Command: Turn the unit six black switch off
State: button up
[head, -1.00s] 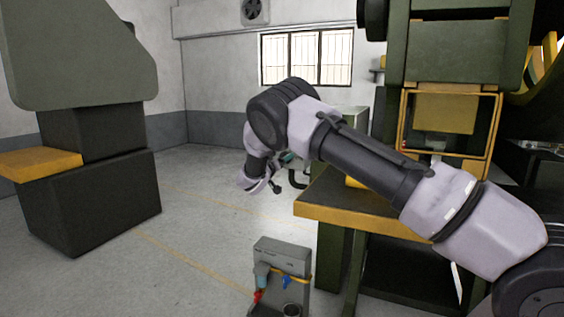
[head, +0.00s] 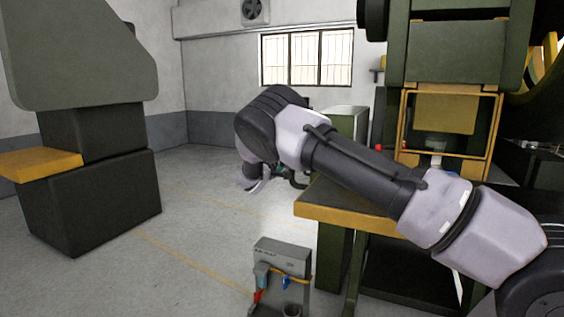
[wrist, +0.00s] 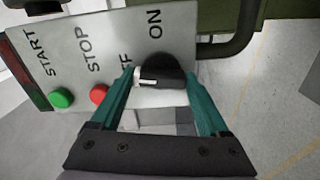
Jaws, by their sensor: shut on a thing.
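The black rotary switch (wrist: 168,70) sits on a grey control panel (wrist: 190,35) in the wrist view. A white mark shows on its left end, beside the partly hidden OFF label (wrist: 126,62). The ON label (wrist: 155,24) is above it. My gripper (wrist: 160,76) has its teal fingers on either side of the switch, shut on it. In the head view my gripper is mostly hidden behind my wrist, with only a bit of teal showing. No unit number is readable.
A green START button (wrist: 61,97) and a red STOP button (wrist: 99,94) lie close left of the fingers. A dark curved bar (wrist: 232,45) is at the right. A yellow-edged machine table (head: 345,217) stands beside my arm. A small grey stand (head: 283,255) is on the floor.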

jog(key=shift+a+n, duration=0.1)
jog(key=shift+n, duration=0.9)
jog(key=o, duration=1.2)
jog(key=shift+o, duration=0.2)
jog(key=v, duration=1)
jog(key=shift+s, duration=0.4)
jog(key=shift+a, duration=0.1)
